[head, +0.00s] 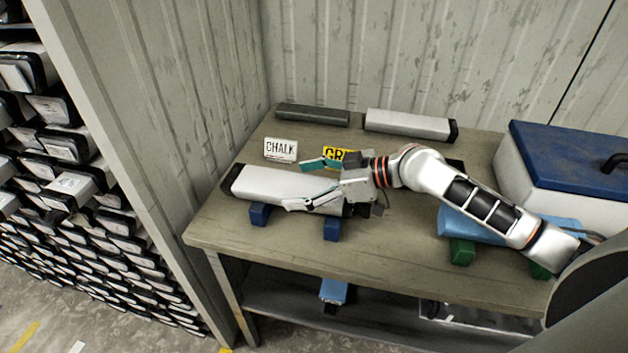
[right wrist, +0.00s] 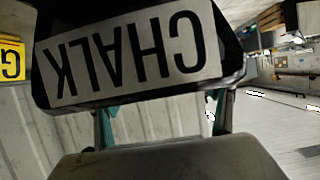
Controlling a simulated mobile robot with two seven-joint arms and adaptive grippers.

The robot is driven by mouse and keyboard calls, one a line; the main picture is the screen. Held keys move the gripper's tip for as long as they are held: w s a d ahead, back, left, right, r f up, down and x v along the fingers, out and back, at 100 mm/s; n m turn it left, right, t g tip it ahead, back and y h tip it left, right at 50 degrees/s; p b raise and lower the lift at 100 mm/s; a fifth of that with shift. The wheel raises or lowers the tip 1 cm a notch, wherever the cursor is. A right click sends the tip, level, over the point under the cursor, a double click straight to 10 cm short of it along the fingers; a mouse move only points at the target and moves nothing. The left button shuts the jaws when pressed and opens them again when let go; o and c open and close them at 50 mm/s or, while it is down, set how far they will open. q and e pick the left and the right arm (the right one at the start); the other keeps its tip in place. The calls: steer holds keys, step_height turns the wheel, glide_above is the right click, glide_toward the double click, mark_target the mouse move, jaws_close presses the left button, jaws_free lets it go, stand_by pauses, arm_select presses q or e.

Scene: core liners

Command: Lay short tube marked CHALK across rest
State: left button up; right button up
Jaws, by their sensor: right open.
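The short tube (head: 270,184) is pale grey with dark end caps. It appears to lie level across the two blue blocks of a rest (head: 260,215), its ends reaching past them. In the right wrist view, a plate reading CHALK (right wrist: 130,58), upside down in a dark surround, appears to be the tube's end label. My right gripper (head: 306,183) is open at the tube's right part, one finger on the far side and one on the near side. It hides part of the tube, and finger contact is unclear. My left gripper is out of view.
A white CHALK card (head: 281,149) and a yellow card (head: 334,153) stand behind the tube. A dark tube (head: 312,115) and a pale tube (head: 408,124) lie at the back. A blue piece (head: 474,226) on green supports and a blue-lidded box (head: 572,155) are right.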

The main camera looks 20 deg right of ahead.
steer(key=shift+s+d+r, duration=0.15)
steer(key=shift+d+r, duration=0.05)
steer(key=shift+d, duration=0.1)
steer(key=b+v, duration=0.2)
steer(key=v, duration=0.8)
steer(key=shift+s+d, duration=0.15)
steer(key=shift+s+d+r, duration=0.2)
steer(key=shift+d+r, duration=0.1)
steer(key=shift+r, duration=0.05)
steer(key=shift+s+f, duration=0.1)
